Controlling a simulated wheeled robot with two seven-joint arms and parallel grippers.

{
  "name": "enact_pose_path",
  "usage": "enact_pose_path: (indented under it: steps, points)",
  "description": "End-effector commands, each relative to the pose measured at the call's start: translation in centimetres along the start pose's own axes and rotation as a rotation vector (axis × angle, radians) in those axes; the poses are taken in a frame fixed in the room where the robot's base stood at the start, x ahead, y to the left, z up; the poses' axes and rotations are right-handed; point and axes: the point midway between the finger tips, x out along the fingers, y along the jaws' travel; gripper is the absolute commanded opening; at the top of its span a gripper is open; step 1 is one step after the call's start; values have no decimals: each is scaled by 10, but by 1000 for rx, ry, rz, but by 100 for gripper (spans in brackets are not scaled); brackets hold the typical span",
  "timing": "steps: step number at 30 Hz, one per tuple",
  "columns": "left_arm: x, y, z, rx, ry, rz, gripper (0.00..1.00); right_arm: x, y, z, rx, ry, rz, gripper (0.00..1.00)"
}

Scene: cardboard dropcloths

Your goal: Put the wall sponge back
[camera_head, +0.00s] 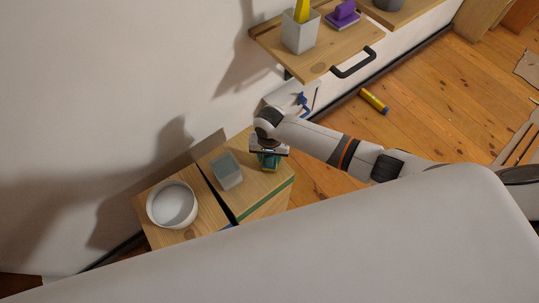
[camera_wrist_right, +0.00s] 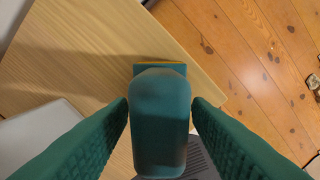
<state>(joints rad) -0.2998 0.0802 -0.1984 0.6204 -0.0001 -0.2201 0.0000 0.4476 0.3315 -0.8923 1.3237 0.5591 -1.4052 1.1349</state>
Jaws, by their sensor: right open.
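The wall sponge (camera_wrist_right: 160,115) looks to be the teal block-like piece with a teal, yellow-edged base. It is on the wooden box top (camera_head: 249,202). My right gripper (camera_head: 268,155) is directly above it, reaching down. In the right wrist view my right gripper's green ridged fingers (camera_wrist_right: 160,112) are open, one on each side of the teal handle. I cannot tell whether they touch it. In the head view the gripper hides much of the sponge (camera_head: 269,164). My left gripper is not in view.
A grey block-shaped container (camera_head: 227,171) stands just left of the sponge. A white bowl (camera_head: 172,204) sits on the neighbouring box. A wall shelf (camera_head: 318,67) holds a grey cup (camera_head: 300,34) and a purple-handled piece (camera_head: 343,15). A yellow tube (camera_head: 374,101) lies on the floor.

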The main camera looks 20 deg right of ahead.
Motion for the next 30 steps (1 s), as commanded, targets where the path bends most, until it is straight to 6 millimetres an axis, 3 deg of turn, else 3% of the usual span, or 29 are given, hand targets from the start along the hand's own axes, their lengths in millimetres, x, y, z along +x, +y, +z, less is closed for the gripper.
enact_pose_path:
  steps: [5,12,18,23,30]
  points:
    - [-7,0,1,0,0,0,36,-24,0,1,-1,-2,2,45]
    - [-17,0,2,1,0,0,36,-77,1,1,-1,-2,4,45]
    - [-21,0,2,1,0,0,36,-109,0,1,0,-1,3,45]
    - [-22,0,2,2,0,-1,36,-121,0,1,0,0,1,45]
    - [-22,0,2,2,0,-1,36,-123,0,1,0,0,0,45]
